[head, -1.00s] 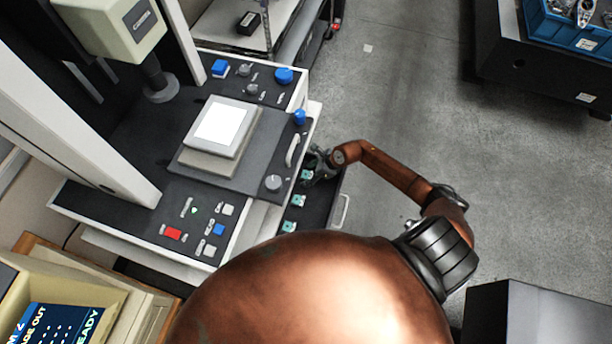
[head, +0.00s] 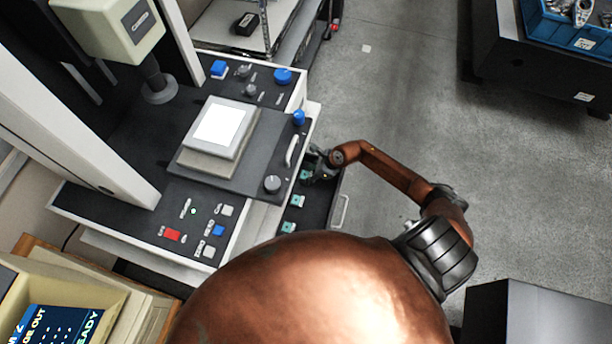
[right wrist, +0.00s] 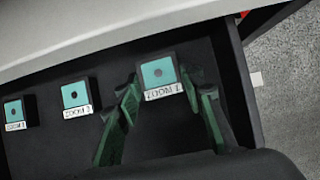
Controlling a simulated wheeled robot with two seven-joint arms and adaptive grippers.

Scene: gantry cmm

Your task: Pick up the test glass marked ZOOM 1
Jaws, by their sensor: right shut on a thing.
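The test glass marked ZOOM 1 (right wrist: 157,73) is a teal square with a dark central dot in a dark holder with a white label. It is in an open dark drawer (head: 318,215). My right gripper (right wrist: 163,82) is shut on it, with one green-tinted finger on each side. In the head view my right gripper (head: 318,168) reaches into the drawer from the right, partly hiding the glass. Whether the glass is clear of the drawer floor I cannot tell. My left gripper is not in view.
Two similar teal glasses, a middle one (right wrist: 75,95) and a left one (right wrist: 14,112), stand in the same drawer. The drawer's side wall (right wrist: 238,85) is close to the right finger. The machine's control panel (head: 262,85) is beside the drawer. Open floor (head: 400,120) lies to the right.

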